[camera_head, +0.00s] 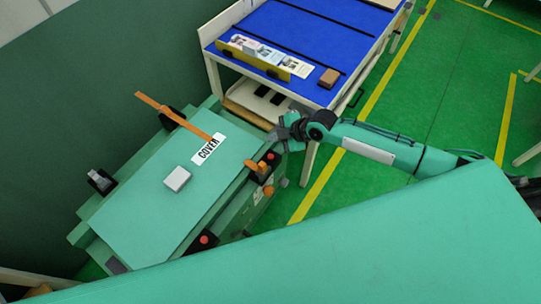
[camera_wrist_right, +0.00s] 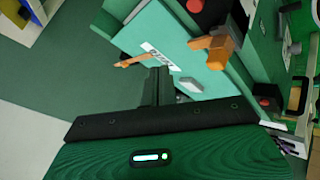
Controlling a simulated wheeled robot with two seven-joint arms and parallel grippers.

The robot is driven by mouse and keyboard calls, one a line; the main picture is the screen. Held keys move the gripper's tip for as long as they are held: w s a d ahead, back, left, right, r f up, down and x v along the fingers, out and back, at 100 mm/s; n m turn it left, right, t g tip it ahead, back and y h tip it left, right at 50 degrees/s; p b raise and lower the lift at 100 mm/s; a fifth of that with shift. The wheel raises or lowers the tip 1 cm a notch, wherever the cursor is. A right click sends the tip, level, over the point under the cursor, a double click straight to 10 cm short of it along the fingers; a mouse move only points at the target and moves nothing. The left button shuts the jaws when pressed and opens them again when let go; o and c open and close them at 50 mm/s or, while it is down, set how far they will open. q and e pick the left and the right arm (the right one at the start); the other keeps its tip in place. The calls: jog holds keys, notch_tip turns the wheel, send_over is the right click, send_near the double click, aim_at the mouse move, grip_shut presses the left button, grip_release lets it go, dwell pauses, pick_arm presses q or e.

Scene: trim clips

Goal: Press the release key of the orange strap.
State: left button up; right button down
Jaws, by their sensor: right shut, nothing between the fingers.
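The orange strap (camera_head: 176,118) lies across the far end of a green cover (camera_head: 140,205) marked COVER; its far end sticks out past the edge. An orange piece (camera_head: 259,167) sits in a black holder at the cover's near edge, with a red key (camera_head: 270,156) beside it. In the right wrist view the strap (camera_wrist_right: 132,61) lies flat and the orange piece (camera_wrist_right: 213,47) stands nearer. My right gripper (camera_head: 284,134) is beside the cover's right corner, shut and empty; its fingers (camera_wrist_right: 159,84) show apart from the strap. My left gripper is out of view.
A white block (camera_head: 177,179) lies on the cover. Another red key (camera_head: 204,239) sits lower on the near edge, and a black and grey latch (camera_head: 101,181) on the far edge. A blue-topped table (camera_head: 300,40) with a yellow-edged rack stands behind.

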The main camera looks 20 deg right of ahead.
jog(key=f, duration=0.1)
jog(key=b, duration=0.5)
send_over(271, 157)
jog(key=d, duration=0.1)
notch_tip(271, 157, down, 6)
jog(key=shift+s+f, duration=0.1)
jog(key=shift+s, duration=0.05)
jog(key=shift+f+b, duration=0.4)
jog(key=shift+f, duration=0.1)
jog(key=shift+f, duration=0.1)
dwell(0.9)
jog(key=shift+f+b, duration=0.3)
jog(key=shift+b, duration=0.1)
